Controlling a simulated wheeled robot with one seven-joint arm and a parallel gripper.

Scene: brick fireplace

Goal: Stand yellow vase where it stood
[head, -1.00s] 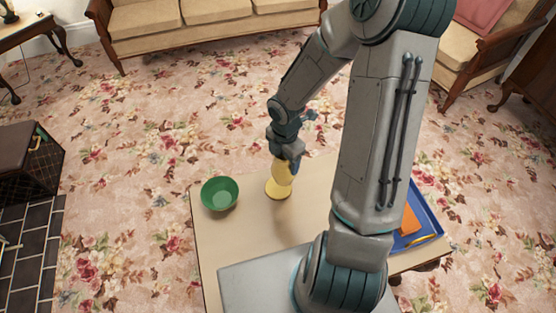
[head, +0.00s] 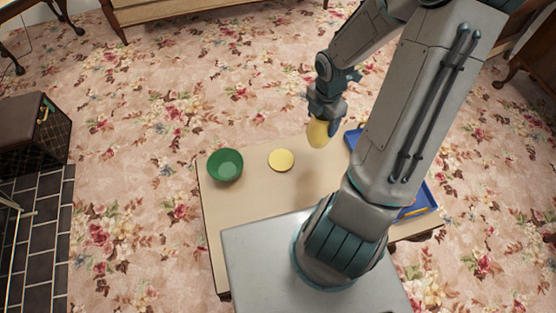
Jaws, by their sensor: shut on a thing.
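The yellow vase (head: 318,133) is held in my gripper (head: 325,115), which is shut on its upper part. The vase hangs roughly upright above the table (head: 252,192), to the right of a flat round yellow disc (head: 281,159). The disc lies bare on the tabletop. The vase's top is partly hidden by my gripper.
A green bowl (head: 225,165) stands on the table to the left of the disc. A blue tray (head: 424,197) lies at the right, largely hidden behind my arm. The tabletop in front of the disc is clear. A sofa (head: 180,8) stands beyond the carpet.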

